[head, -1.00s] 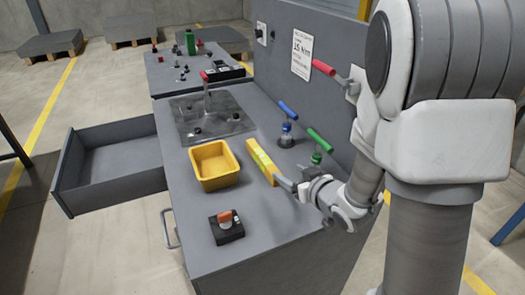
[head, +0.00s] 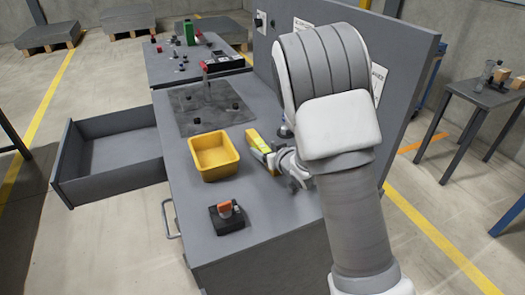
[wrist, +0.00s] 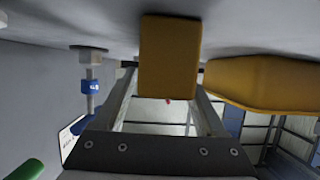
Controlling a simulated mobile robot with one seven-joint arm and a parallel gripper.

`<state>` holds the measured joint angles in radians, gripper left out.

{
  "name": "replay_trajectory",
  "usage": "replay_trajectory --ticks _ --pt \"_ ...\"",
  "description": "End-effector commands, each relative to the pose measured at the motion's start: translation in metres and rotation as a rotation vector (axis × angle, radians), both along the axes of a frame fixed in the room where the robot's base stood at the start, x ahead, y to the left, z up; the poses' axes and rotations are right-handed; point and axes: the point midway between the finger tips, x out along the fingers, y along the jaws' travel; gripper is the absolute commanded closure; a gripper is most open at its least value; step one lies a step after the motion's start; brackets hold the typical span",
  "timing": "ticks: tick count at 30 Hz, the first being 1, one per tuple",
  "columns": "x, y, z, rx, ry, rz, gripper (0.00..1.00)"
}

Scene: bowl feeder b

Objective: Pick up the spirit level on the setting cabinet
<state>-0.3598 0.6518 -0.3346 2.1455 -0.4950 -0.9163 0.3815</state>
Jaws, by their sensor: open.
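The spirit level (head: 258,143) is a yellow bar lying on the grey setting cabinet (head: 262,222), just right of the yellow bin (head: 214,156). My gripper (head: 272,160) is low over the cabinet top at the level's near end and right side. My forearm hides part of that area. In the wrist view, the level's yellow end (wrist: 168,58) shows between the two fingers of my open gripper (wrist: 165,88). A gap to the finger shows on its left; on its right it looks close to the finger. I cannot tell whether they touch.
The yellow bin also shows close at the right in the wrist view (wrist: 265,82). A black block with an orange part (head: 227,212) stands near the front edge. A dark plate (head: 205,105) lies behind the bin. An open drawer (head: 110,155) juts left. An upright panel (head: 400,75) borders the right side.

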Motion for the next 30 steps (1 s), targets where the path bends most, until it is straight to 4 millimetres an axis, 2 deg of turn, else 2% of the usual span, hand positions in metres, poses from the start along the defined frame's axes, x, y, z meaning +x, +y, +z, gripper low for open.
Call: replay_trajectory --ticks 9,11,21,22,30 --pt "0.0054 0.0023 -0.0025 0.000 0.000 -0.001 0.28" --pt "0.0053 0.0023 -0.0025 0.000 0.000 0.000 0.36" --pt "0.0051 0.0022 -0.0024 0.000 0.000 0.000 0.98" --pt "0.0051 0.0022 -0.0024 0.000 0.000 0.000 1.00" --pt "0.0054 0.0023 -0.0018 0.001 -0.002 0.000 1.00"
